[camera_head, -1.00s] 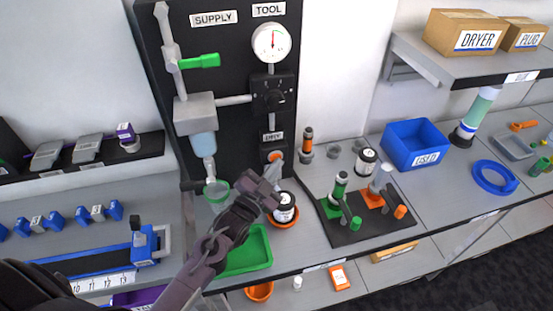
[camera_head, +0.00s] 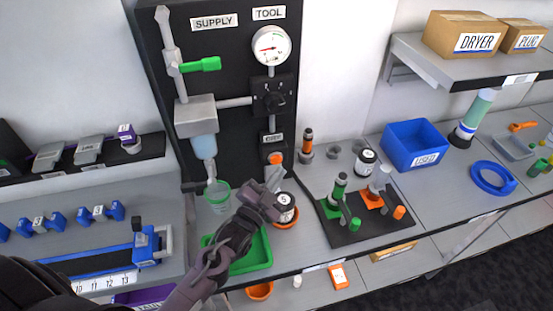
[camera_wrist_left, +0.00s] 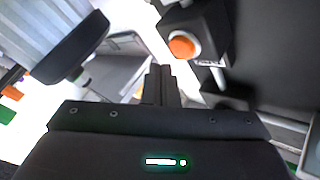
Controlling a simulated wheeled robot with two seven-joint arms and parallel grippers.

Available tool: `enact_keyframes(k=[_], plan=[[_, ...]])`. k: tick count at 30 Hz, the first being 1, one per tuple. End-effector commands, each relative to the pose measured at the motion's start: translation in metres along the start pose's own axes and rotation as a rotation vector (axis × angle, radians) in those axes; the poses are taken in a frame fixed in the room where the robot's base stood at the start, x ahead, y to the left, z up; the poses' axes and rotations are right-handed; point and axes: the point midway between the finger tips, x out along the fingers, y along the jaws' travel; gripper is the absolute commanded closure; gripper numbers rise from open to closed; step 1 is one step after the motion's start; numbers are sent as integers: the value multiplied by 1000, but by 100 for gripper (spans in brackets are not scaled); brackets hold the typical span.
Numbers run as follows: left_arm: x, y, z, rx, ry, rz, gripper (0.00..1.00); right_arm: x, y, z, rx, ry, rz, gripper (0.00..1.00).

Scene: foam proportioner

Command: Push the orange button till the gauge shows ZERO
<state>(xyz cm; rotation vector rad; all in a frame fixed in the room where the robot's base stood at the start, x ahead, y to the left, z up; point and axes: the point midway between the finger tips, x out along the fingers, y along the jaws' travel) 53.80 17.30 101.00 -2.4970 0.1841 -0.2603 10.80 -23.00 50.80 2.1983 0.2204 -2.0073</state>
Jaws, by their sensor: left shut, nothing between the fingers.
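The orange button (camera_head: 275,158) sits on a dark box low on the black panel, below a small label. It also shows, uncovered, in the left wrist view (camera_wrist_left: 182,46). The round white gauge (camera_head: 271,45) is at the panel's top under the TOOL sign; its red needle points to the left side of the dial. The dial's lettering is too small to read. My left gripper (camera_head: 273,178) is shut and empty, just below the button and apart from it. Its shut fingers (camera_wrist_left: 161,84) are below and left of the button in the wrist view. My right gripper is not in view.
A black-and-white jar (camera_head: 286,207) in an orange dish stands close to my left gripper. A green tray (camera_head: 262,252) lies below my wrist. A clear green-rimmed cup (camera_head: 217,194) is left of it. A black knob (camera_head: 274,100) is above the button.

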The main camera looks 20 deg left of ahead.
Motion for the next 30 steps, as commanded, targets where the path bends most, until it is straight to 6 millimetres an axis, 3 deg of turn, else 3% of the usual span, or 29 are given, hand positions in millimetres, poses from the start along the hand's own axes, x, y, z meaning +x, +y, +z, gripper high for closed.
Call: enact_keyframes(k=[12,30], plan=[[-26,19,-21,-1,0,0,100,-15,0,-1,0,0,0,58],[-28,20,-21,0,1,0,100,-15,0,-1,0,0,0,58]])
